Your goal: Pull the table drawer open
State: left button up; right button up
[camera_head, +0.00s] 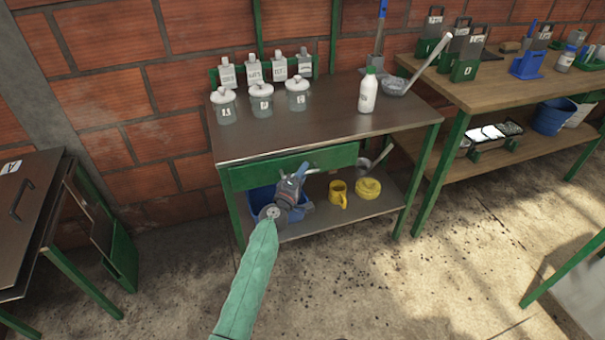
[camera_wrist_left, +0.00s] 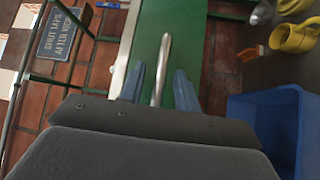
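The table (camera_head: 330,121) has a dark metal top, and its green drawer (camera_head: 335,157) sits under the front edge, with no visible gap. My left gripper (camera_head: 298,173) is in front of the drawer, near its middle. In the left wrist view my left gripper (camera_wrist_left: 160,84) has its two blue fingers apart, with the silver drawer handle (camera_wrist_left: 163,55) between them. A gap shows on each side of the handle. The green drawer front (camera_wrist_left: 187,50) lies behind the fingers. My arm covers part of the drawer in the head view. My right gripper is not in view.
Lidded jars (camera_head: 262,103) and a white bottle (camera_head: 368,93) stand on the table. A blue bin (camera_head: 262,197), a yellow mug (camera_head: 338,192) and a yellow round item (camera_head: 368,187) are on the shelf below. The floor (camera_head: 340,270) in front is clear.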

pick_arm(q)
grip_shut()
jog(key=shift+s, duration=0.15)
